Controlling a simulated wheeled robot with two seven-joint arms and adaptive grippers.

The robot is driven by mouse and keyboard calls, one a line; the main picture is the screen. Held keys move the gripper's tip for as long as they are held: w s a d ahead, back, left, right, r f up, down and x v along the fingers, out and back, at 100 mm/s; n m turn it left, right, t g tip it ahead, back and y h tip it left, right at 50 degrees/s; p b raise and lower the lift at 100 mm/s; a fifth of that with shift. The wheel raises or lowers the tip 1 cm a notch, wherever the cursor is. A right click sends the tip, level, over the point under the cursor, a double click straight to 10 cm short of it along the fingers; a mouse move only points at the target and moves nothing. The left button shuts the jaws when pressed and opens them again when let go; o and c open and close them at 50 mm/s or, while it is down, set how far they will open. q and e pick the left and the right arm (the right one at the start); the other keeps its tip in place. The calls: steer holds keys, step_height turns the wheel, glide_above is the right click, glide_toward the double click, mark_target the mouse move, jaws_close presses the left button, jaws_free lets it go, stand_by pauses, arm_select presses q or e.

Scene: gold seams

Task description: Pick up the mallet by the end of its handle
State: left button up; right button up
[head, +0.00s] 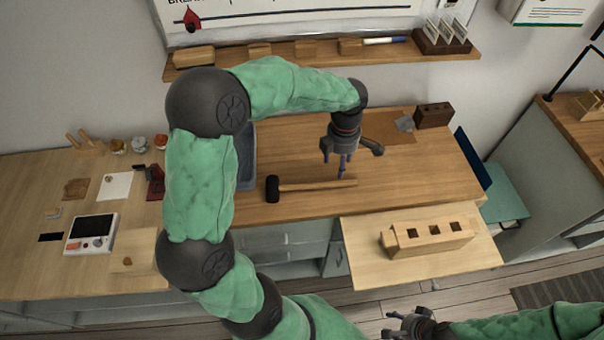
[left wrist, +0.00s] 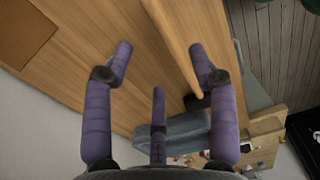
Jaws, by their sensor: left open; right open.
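The mallet (head: 318,186) lies on the wooden workbench, its black head to the left and its light wooden handle pointing right. My left gripper (head: 341,170) is open, pointing down over the end part of the handle. In the left wrist view the handle (left wrist: 176,48) crosses the opening of my left gripper (left wrist: 161,62), nearer the right finger. The dark head (left wrist: 197,101) is partly hidden behind that finger. I cannot tell the height of the fingertips above the handle. My right gripper (head: 410,326) is open and empty at the bottom of the head view, away from the bench.
A grey bin (head: 246,155) stands left of the mallet, partly hidden by my left arm. A wooden block with square holes (head: 430,238) rests on a lower board (head: 375,275) in front. A brown mat (head: 385,125) and a dark brown block (head: 433,115) lie behind.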

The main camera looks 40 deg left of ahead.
arm_select(q)
steer(key=b, duration=0.2)
glide_above(334, 183)
steer(key=f, duration=0.5)
steer(key=shift+s+d+f, duration=0.1)
steer(key=shift+s, duration=0.1)
step_height(334, 183, down, 5)
steer(key=shift+b, duration=0.85)
jaws_close()
